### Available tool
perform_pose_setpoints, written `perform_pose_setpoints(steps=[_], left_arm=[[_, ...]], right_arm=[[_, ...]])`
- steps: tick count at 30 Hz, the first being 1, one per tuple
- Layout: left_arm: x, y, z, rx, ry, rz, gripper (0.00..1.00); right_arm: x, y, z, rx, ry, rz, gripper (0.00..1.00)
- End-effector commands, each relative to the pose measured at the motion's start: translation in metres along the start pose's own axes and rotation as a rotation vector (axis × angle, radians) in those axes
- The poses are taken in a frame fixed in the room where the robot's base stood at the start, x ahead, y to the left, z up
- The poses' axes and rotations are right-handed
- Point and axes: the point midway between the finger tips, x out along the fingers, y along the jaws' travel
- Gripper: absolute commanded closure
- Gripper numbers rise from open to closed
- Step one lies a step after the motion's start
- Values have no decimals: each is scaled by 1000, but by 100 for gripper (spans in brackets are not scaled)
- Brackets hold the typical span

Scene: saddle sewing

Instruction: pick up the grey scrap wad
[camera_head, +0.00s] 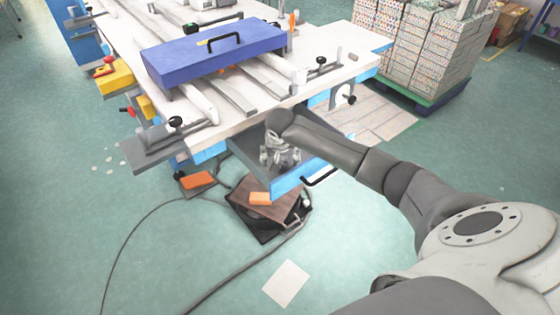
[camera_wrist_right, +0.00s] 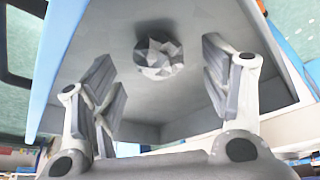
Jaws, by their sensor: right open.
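The grey scrap wad (camera_wrist_right: 158,58) is a crumpled, faceted ball. In the right wrist view it lies on the grey floor of an open drawer (camera_wrist_right: 85,45), beyond and between my fingertips. My right gripper (camera_wrist_right: 160,85) is open and empty, pointing into the drawer, with a gap to the wad. In the head view the right gripper (camera_head: 280,157) hangs over the drawer (camera_head: 315,172), which has a blue front and a black handle. The wad cannot be made out there behind the gripper. My left gripper is in neither view.
A white workbench (camera_head: 265,95) stands above the drawer, carrying a blue toolbox (camera_head: 200,55) and clamps. A dark box (camera_head: 270,212) with an orange block (camera_head: 260,198) sits on the floor below. Stacked patterned boxes (camera_head: 420,50) stand at the back right. Cables cross the floor.

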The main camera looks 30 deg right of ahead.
Motion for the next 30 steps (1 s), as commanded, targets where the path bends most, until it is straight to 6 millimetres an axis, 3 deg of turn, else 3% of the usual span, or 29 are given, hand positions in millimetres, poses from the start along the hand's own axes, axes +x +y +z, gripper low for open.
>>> perform_pose_setpoints(steps=[6,14,22,30], left_arm=[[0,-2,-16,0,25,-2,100],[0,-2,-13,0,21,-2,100],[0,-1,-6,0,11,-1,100],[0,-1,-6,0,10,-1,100]], right_arm=[[22,0,0,0,1,0,30],[24,0,0,-1,2,-1,30],[24,0,0,-1,1,-1,63],[24,1,0,-1,1,-1,63]])
